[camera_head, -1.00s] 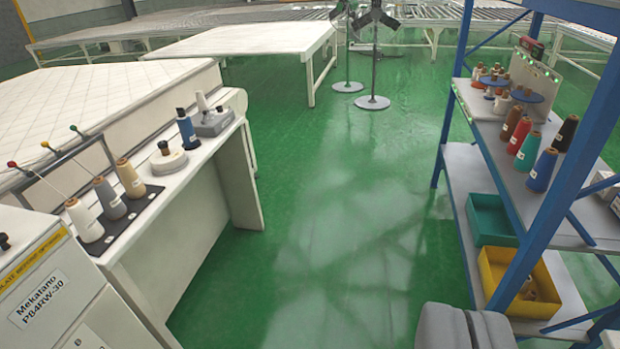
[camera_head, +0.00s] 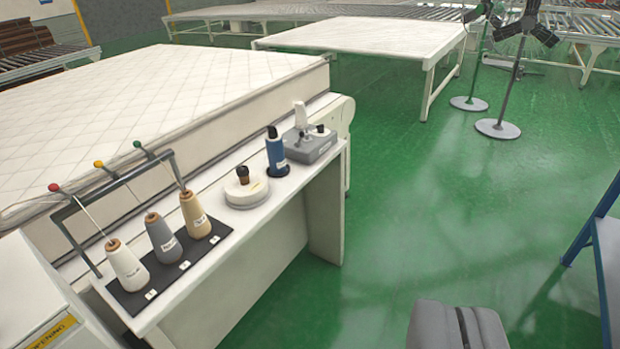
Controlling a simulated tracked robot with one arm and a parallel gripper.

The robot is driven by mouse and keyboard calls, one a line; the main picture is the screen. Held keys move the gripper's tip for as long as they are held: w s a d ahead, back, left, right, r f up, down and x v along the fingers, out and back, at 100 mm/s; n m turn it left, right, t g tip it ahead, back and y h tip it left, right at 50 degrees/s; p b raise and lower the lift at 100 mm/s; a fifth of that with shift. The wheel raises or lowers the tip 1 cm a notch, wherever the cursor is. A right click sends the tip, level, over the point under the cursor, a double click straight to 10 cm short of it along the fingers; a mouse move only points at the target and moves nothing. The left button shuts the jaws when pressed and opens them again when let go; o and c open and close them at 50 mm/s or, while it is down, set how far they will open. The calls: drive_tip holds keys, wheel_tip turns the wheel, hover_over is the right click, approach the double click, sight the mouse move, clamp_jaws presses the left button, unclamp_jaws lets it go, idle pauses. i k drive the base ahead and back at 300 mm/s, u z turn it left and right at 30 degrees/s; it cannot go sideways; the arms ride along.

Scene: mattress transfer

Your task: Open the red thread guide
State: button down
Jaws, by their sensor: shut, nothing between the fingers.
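The red thread guide (camera_head: 54,187) is a small red ball at the left end of a grey bar frame (camera_head: 112,187) on the white side table. A thread runs from it down to the white cone (camera_head: 126,263). A yellow guide (camera_head: 98,164) and a green guide (camera_head: 137,144) follow along the bar, above the grey cone (camera_head: 163,236) and the tan cone (camera_head: 194,213). My gripper (camera_head: 458,326) shows as a grey block at the bottom edge, shut and empty, far to the right of the guides. Whether the red guide is open or shut is too small to tell.
On the table (camera_head: 330,170) stand a round white holder (camera_head: 246,190), a blue thread spool (camera_head: 276,156) and a grey device (camera_head: 310,147). A mattress (camera_head: 180,90) lies behind. Green floor (camera_head: 400,220) is clear to the right, with a blue shelf post (camera_head: 590,225) at the right edge.

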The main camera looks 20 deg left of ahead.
sight(53, 187)
drive_tip(key=u, duration=0.3)
drive_tip(key=i, duration=1.15)
drive_tip(key=u, duration=0.35)
